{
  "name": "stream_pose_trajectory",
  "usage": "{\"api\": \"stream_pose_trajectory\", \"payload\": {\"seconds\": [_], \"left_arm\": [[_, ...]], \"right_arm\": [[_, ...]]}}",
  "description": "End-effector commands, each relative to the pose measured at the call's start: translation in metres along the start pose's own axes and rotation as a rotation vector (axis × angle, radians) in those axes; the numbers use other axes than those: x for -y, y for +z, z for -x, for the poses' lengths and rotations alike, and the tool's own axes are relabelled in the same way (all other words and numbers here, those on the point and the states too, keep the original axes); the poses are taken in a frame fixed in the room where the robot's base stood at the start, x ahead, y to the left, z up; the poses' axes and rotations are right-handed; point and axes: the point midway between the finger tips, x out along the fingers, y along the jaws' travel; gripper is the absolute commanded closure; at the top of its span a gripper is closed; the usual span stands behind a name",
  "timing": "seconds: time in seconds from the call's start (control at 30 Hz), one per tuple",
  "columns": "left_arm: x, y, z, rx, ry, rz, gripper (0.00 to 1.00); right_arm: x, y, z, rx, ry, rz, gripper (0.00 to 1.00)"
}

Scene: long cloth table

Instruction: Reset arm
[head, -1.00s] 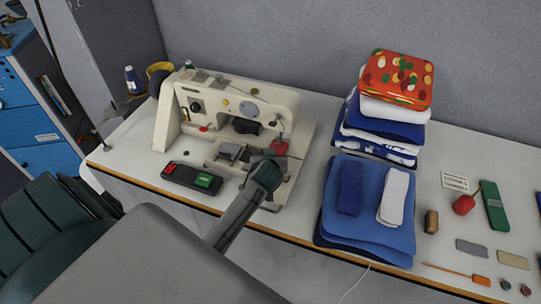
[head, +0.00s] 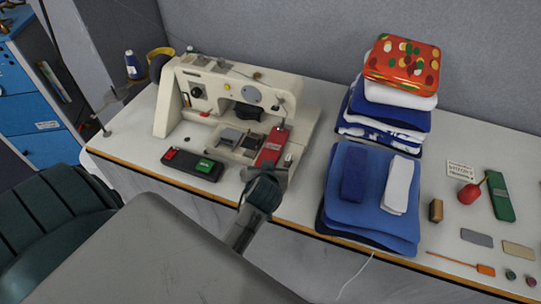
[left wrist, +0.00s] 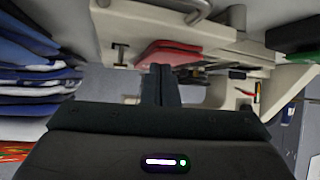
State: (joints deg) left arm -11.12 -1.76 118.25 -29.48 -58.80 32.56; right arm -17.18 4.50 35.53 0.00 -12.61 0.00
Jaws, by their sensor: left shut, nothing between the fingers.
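My left gripper (head: 266,180) is in the head view at the table's front edge, just in front of the cream sewing machine (head: 228,108). In the left wrist view its fingers (left wrist: 160,82) are together with nothing between them. A red flat item (head: 271,147) lies on the right part of the machine's bed, just beyond the gripper and apart from it as far as I can tell. The red item also shows in the left wrist view (left wrist: 168,52), past the fingertips. My right gripper is not in view.
A black controller (head: 192,164) with red and green buttons lies in front of the machine. Folded blue cloths (head: 345,215) and a tall folded stack (head: 385,120) stand to the right. Small tools and a green case (head: 500,196) lie further right. A dark green chair (head: 60,210) is at left.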

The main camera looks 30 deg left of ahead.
Motion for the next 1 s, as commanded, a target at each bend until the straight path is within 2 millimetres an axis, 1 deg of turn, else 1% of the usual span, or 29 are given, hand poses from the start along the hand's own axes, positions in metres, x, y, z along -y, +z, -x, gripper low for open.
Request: {"api": "stream_pose_trajectory", "payload": {"seconds": [0.03, 0.13, 0.37, 0.47, 0.57, 0.7, 0.9, 1.0], "left_arm": [[0.0, 0.005, 0.004, 0.001, 0.0, 0.001, 1.0], [0.0, 0.006, 0.009, -0.001, -0.001, 0.0, 1.0], [0.001, 0.007, 0.011, -0.001, -0.001, -0.001, 1.0], [0.005, 0.013, 0.016, 0.024, 0.0, -0.017, 1.0], [0.019, 0.031, 0.03, 0.096, 0.008, -0.069, 1.0], [0.039, 0.062, 0.06, 0.232, 0.045, -0.176, 1.0], [0.058, 0.096, 0.103, 0.396, 0.125, -0.322, 1.0], [0.066, 0.11, 0.126, 0.468, 0.171, -0.393, 1.0]], "right_arm": [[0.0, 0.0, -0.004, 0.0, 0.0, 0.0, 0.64], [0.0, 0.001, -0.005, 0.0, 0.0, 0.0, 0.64], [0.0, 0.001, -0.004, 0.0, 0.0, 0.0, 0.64], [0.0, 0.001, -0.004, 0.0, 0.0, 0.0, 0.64], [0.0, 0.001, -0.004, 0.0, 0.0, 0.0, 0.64], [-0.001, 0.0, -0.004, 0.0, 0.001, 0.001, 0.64], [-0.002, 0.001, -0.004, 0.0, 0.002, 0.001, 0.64], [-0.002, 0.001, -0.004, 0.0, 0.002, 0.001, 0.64]]}}
